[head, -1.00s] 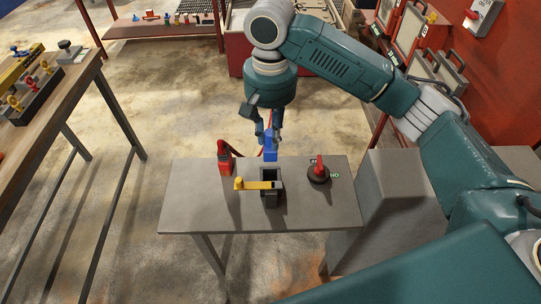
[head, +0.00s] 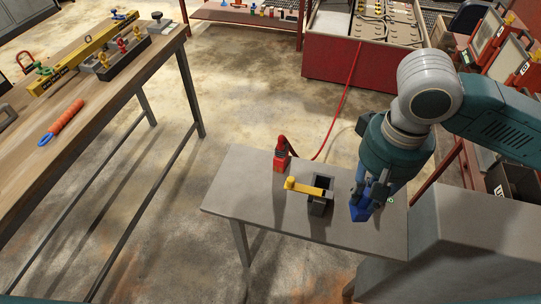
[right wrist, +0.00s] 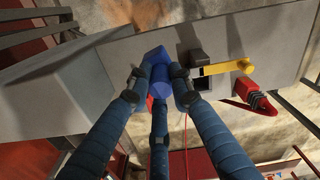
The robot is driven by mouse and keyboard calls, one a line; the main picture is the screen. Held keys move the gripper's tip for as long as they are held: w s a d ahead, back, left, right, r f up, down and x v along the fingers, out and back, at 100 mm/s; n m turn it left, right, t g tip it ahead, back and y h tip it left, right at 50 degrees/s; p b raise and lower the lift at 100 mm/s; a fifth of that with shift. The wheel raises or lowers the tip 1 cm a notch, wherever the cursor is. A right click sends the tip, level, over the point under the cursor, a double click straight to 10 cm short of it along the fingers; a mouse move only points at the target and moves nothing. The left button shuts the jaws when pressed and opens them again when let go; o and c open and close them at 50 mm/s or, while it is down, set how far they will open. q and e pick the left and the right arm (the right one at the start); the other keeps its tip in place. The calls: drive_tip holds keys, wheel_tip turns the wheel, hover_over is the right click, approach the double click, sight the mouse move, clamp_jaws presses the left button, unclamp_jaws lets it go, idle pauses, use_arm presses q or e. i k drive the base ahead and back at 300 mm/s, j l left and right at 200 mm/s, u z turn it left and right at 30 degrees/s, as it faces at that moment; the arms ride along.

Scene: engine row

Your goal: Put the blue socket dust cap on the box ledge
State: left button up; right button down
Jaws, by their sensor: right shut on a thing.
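The blue socket dust cap (head: 358,213) is in my right gripper (head: 367,198), over the right part of the grey ledge top (head: 255,205). In the right wrist view the fingers close around the cap (right wrist: 157,66). I cannot tell whether the cap touches the surface. To its left stands the dark socket (head: 318,206), open at the top, with a yellow lever (head: 305,187) across it. The red switch knob on the right of the ledge is hidden behind my gripper. My left gripper is not in view.
A red plug (head: 281,161) with a red cable stands at the ledge's back left. A tall grey block (head: 455,225) adjoins the right end. A wooden workbench (head: 95,105) with a screwdriver and other parts is at the left. The ledge's front left is clear.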

sight(238, 167)
drive_tip(key=i+l+u, duration=0.2)
drive_tip(key=u, duration=0.2)
drive_tip(key=i+l+u, duration=0.2)
drive_tip(key=u, duration=0.6)
